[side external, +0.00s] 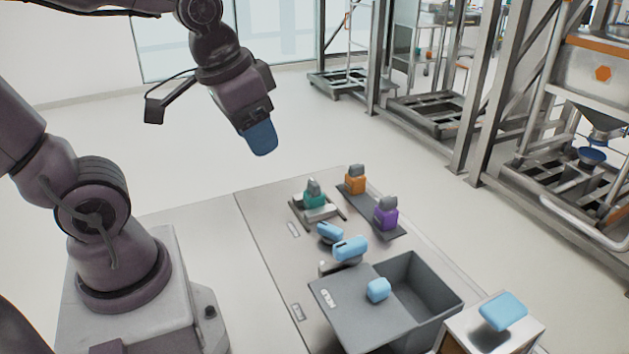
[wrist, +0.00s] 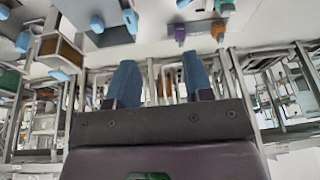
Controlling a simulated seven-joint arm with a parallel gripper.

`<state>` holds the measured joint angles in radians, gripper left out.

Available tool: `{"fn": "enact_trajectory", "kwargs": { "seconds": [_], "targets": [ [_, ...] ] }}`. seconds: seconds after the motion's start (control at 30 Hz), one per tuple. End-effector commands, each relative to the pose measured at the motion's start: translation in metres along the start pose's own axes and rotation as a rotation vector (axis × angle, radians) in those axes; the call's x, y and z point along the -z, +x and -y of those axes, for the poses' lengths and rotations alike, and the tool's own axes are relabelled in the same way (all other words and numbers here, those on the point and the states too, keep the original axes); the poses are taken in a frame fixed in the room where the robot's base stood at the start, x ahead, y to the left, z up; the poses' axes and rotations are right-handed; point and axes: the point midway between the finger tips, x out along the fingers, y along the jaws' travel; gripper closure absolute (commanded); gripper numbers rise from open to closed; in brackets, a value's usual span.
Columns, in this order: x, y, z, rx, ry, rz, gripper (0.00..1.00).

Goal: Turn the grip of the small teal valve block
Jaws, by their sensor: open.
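The small teal valve block (side external: 315,201) stands upright on a low grey base near the back of the metal table in the side view. Its grey grip (side external: 314,186) is on top. My gripper (side external: 261,140) hangs in the air well above the table, up and to the left of the block, touching nothing. In the side view its blue fingers overlap. In the wrist view the two blue fingers of my gripper (wrist: 161,75) stand apart with nothing between them.
An orange block (side external: 355,184) and a purple block (side external: 386,215) stand on a dark strip right of the teal one. Light-blue handles (side external: 350,248) lie in front. A grey bin (side external: 430,292) with a lid sits nearer. The table's left part is mostly clear.

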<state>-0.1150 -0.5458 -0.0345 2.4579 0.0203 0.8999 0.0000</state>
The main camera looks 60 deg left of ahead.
Motion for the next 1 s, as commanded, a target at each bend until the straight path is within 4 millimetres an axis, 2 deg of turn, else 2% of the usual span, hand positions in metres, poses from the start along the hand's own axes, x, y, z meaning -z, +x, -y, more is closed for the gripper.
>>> {"fn": "enact_trajectory", "kwargs": {
  "seconds": [0.03, 0.13, 0.27, 0.5, 0.7, 0.77, 0.87, 1.0],
  "targets": [
    [0.008, 0.013, 0.009, 0.029, 0.002, 0.062, 0.53],
    [0.025, 0.034, 0.025, 0.081, 0.080, 0.156, 0.53],
    [0.047, 0.068, 0.050, 0.117, 0.261, 0.272, 0.53],
    [0.082, 0.142, 0.095, 0.081, 0.732, 0.441, 0.53],
    [0.111, 0.196, 0.123, 0.017, 1.196, 0.496, 0.53],
    [0.121, 0.202, 0.128, 0.017, 1.328, 0.498, 0.53],
    [0.139, 0.199, 0.133, 0.041, 1.503, 0.497, 0.53],
    [0.143, 0.197, 0.137, 0.036, 1.645, 0.515, 0.53]
  ]
}}
